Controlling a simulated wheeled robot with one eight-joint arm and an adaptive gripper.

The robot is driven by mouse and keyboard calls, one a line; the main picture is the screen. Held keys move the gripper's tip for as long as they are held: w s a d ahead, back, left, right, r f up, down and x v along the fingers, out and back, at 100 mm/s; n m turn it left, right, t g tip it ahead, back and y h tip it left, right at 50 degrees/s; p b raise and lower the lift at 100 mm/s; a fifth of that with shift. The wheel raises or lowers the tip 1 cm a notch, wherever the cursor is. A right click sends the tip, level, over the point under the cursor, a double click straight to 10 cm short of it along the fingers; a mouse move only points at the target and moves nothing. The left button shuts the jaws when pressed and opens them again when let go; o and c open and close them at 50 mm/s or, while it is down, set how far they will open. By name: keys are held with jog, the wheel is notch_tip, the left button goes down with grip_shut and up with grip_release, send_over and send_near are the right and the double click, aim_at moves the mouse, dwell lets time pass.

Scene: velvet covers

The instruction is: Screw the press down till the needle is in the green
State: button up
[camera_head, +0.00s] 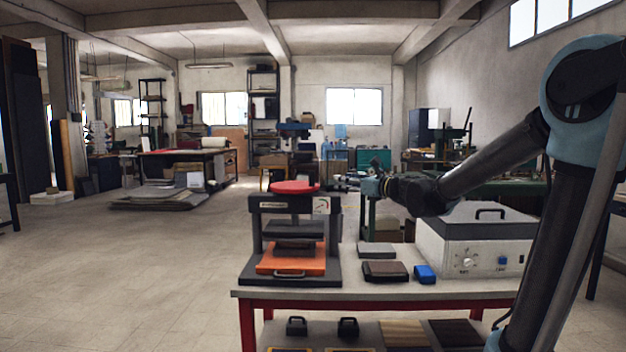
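The press (257,230) stands at the left end of the table, a dark frame with a red handwheel (296,187) on top. A small white gauge (321,205) sits at the right of its top beam. Its needle and any green zone are too small to read. A dark plate (297,230) hangs inside the frame above an orange tray (290,260) with a metal handle; a gap shows between them. My gripper (350,181) is up to the right of the handwheel, apparently apart from it. Its fingers are small and blend with the background, so their opening is unclear.
The table (400,292) has a pale top and red frame. Right of the press lie a grey block (376,250), a dark book-like block (385,271) and a blue object (425,274). Open floor lies left.

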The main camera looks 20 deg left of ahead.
aim_at(312, 186)
jog(key=x, duration=1.7)
jog(key=shift+w+a+r, duration=0.25)
jog(key=shift+a, duration=0.1)
grip_shut()
